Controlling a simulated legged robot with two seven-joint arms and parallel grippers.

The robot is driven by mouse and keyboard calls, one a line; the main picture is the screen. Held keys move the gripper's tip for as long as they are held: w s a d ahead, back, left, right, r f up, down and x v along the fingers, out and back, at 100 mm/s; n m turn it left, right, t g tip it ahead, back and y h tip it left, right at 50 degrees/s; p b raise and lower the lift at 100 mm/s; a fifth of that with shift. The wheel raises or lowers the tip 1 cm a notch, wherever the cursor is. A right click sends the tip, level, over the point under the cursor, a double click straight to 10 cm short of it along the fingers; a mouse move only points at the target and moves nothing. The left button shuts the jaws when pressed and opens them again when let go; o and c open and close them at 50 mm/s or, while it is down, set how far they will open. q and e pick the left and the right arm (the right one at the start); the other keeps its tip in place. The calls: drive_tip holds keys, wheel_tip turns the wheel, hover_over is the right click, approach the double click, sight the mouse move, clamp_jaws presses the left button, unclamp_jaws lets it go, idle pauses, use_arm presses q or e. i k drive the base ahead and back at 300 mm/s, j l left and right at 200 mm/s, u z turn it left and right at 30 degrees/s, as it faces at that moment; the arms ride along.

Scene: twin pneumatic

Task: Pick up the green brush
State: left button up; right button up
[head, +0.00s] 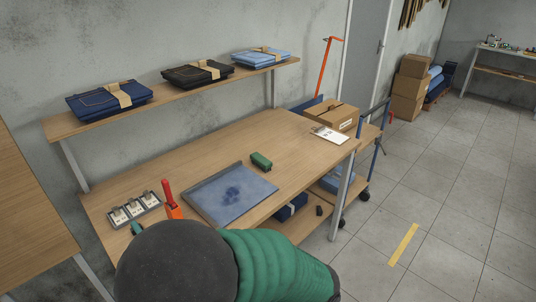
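The green brush (261,161) is a small dark green block lying on the wooden workbench (290,135). It sits just beyond the far right corner of a blue-grey mat or cloth (205,190) with a dark stain on it. The brush looks fully visible, with nothing on top of it. Neither of my grippers can be made out in the head view, and nothing is touching the brush.
A dark grey dome (175,265) and green ribbed shape (275,265) hide the bench's near edge. An orange-red tool (170,198) and grey tray (133,209) are at left. Folded clothes (110,98) lie on the shelf above. A cart with a box (333,116) stands right.

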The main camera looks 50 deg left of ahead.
sight(264, 163)
drive_tip(key=i+u, duration=0.75)
drive_tip(key=u, duration=0.25)
drive_tip(key=i+l+u, duration=0.25)
drive_tip(key=u, duration=0.2)
drive_tip(key=i+l+u, duration=0.35)
drive_tip(key=u, duration=0.15)
drive_tip(key=i+l+u, duration=0.3)
drive_tip(key=l+u, duration=0.2)
drive_tip(key=i+l+u, duration=0.1)
drive_tip(key=i+u, duration=0.15)
drive_tip(key=u, duration=0.2)
drive_tip(key=i+l+u, duration=0.2)
drive_tip(key=u, duration=0.25)
drive_tip(key=i+l+u, duration=0.25)
drive_tip(key=u, duration=0.2)
drive_tip(key=i+l+u, duration=0.1)
drive_tip(key=l+u, duration=0.4)
drive_tip(key=j, duration=0.1)
